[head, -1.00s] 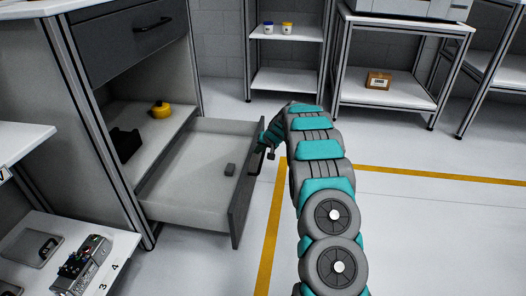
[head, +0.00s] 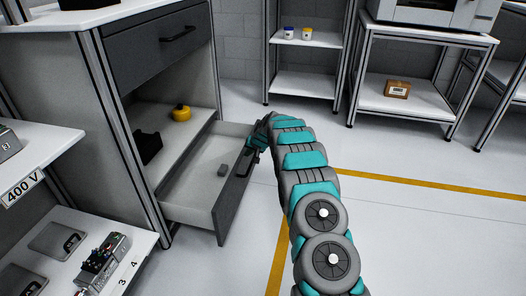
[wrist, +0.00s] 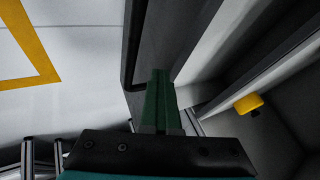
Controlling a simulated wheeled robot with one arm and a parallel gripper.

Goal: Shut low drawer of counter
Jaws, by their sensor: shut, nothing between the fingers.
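The low drawer (head: 198,190) of the counter (head: 115,100) is partly open, its dark front panel (head: 229,205) standing out from the cabinet. A dark handle is on the panel's outer face, partly covered by my gripper. My gripper (head: 257,146) is at the far upper part of the front panel, by the handle. In the wrist view its green fingers (wrist: 161,100) are together and empty, against or very close to the dark panel (wrist: 172,40); exact contact is unclear.
The upper drawer (head: 155,45) is shut. A yellow object (head: 181,113) and a black bin (head: 147,146) sit on the cabinet's inner shelf. A shelf (head: 70,235) with devices is at the near left. Open floor with yellow lines (head: 400,180) lies to the right.

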